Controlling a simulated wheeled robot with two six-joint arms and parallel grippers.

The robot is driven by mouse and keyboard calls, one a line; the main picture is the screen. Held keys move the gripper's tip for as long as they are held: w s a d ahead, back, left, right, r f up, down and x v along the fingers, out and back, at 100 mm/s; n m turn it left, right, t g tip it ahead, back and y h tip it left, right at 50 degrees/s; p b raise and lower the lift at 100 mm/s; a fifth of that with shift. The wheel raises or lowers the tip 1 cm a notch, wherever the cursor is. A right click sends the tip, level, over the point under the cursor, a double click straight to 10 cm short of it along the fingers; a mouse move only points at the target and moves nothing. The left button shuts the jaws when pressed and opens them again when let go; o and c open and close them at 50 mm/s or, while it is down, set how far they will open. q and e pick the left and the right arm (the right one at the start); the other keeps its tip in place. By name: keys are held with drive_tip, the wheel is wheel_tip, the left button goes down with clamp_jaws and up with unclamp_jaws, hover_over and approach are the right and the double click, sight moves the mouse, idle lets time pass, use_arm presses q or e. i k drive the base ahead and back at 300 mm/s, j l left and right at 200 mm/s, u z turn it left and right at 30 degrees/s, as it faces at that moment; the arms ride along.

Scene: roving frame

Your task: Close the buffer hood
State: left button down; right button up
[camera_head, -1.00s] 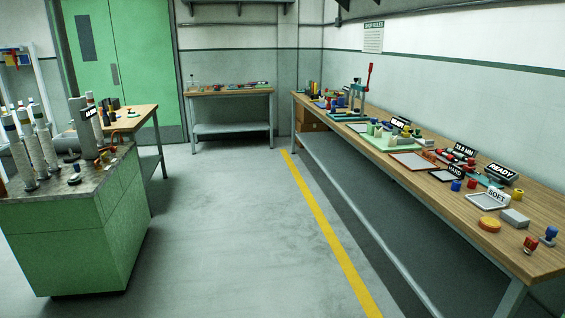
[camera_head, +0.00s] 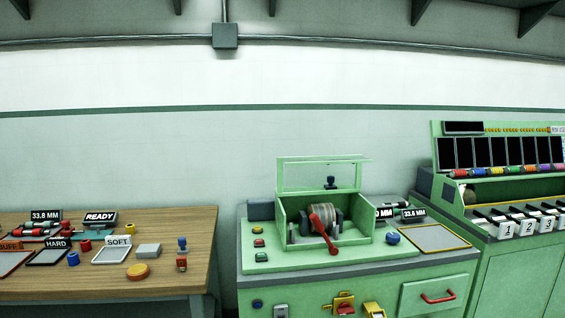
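The buffer hood (camera_head: 323,158) is a green frame with a clear pane. It stands raised and open above the back of a green buffer box (camera_head: 290,240), which sits on top of a green cabinet (camera_head: 350,285). Inside the box are grey and brownish round wheels (camera_head: 302,223). A red-handled lever (camera_head: 323,228) leans across the box's front. A small dark knob (camera_head: 331,182) shows in front of the lower part of the hood. Neither of my grippers is in view.
A wooden bench (camera_head: 190,275) with trays, stamps and signs stands at the left, with a narrow gap before the cabinet. A green machine with numbered keys (camera_head: 530,222) adjoins at the right. Buttons and a flat framed tray (camera_head: 433,238) lie on the cabinet top.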

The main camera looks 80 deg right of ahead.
sight(334, 159)
drive_tip(key=z, duration=1.9)
